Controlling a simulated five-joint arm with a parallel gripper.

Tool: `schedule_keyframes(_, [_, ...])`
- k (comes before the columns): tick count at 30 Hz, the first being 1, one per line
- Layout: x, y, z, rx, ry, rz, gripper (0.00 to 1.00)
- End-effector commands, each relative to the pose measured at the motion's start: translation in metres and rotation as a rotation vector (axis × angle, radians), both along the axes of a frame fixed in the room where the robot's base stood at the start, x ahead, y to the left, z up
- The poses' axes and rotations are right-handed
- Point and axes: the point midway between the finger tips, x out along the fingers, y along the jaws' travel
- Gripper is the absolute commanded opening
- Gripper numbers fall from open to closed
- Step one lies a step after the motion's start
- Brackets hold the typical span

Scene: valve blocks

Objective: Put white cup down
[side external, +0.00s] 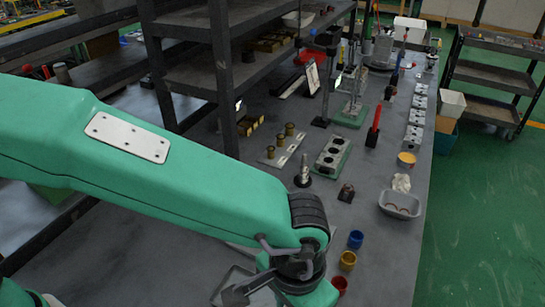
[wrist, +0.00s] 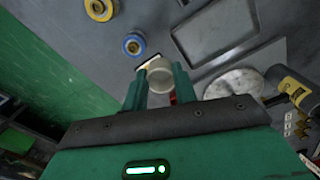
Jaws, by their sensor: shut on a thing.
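The white cup (wrist: 160,72) is between the two green fingers of my gripper (wrist: 159,84) in the wrist view. The fingers are shut on its sides. I cannot tell whether the cup touches the table or hangs above it. The cup does not show in the side view, where my arm covers that area. A blue cup (wrist: 133,44) stands just beyond it, up and left in the wrist view. A yellow cup (wrist: 100,8) is farther off at the top edge. In the side view, the blue cup (side external: 355,240), yellow cup (side external: 347,261) and red cup (side external: 340,284) form a row.
A grey rectangular frame (wrist: 215,58) and a pale round disc (wrist: 236,83) lie right of the cup in the wrist view. A grey bin (side external: 400,206) sits beyond the cup row. The table (side external: 395,255) is bare right of the row, up to its edge.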

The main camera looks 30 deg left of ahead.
Motion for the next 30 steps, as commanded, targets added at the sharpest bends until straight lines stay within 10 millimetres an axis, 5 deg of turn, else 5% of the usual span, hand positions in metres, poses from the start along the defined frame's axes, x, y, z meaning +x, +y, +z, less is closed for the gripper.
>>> schedule_keyframes(22, [-0.009,-0.002,0.005,0.000,0.000,-0.001,0.04])
schedule_keyframes(30, [0.008,-0.003,0.009,-0.001,-0.001,-0.012,0.04])
